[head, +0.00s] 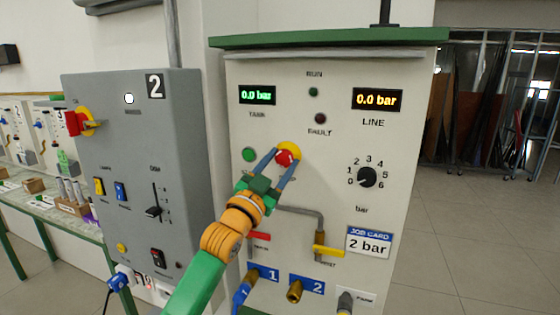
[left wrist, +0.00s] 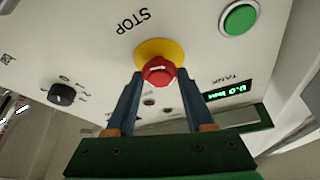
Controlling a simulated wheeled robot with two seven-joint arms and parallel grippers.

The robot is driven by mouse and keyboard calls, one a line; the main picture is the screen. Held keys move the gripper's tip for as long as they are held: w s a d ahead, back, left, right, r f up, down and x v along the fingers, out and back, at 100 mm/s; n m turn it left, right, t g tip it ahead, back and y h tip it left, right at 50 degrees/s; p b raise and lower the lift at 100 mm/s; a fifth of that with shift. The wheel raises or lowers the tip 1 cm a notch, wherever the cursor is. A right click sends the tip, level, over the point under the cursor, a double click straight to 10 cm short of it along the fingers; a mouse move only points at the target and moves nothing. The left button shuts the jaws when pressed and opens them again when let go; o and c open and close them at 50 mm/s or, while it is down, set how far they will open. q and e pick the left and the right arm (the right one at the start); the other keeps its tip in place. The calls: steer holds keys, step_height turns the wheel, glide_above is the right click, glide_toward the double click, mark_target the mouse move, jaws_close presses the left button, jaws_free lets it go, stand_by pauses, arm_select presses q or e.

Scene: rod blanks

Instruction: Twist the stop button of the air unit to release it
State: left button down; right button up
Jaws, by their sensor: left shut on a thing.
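The air unit (head: 335,226) is a pale cabinet with a green top. Its red stop button (head: 283,158) sits on a yellow round base left of centre on the front panel. It also shows in the left wrist view, as a red knob (left wrist: 159,71) beside the word STOP. My left gripper (head: 285,157) reaches up to the panel with one finger on each side of the button and is shut on it. The tank display (head: 257,95) and line display (head: 377,99) both read 0.0 bar. My right gripper is not in view.
A green button (head: 249,155) is close left of the stop button. A black dial (head: 367,177) is to the right. A pipe with a yellow-handled valve (head: 328,251) and a red handle (head: 258,236) lie below. A grey box (head: 180,120) stands at left.

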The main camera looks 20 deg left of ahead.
arm_select(q)
steer(key=shift+r+m+h, duration=0.3)
steer(key=shift+m+h, duration=0.1)
steer(key=shift+m, duration=0.2)
steer(key=c, duration=0.5)
jaws_free()
steer(key=shift+o, duration=1.2)
steer(key=shift+w+f, duration=0.15)
steer(key=shift+w, duration=0.1)
steer(key=shift+w+f, duration=0.25)
steer(key=shift+w, duration=0.05)
steer(key=b+v, duration=0.3)
steer(key=v, duration=0.4)
steer(key=shift+b, duration=0.4)
steer(key=shift+s+r, duration=0.15)
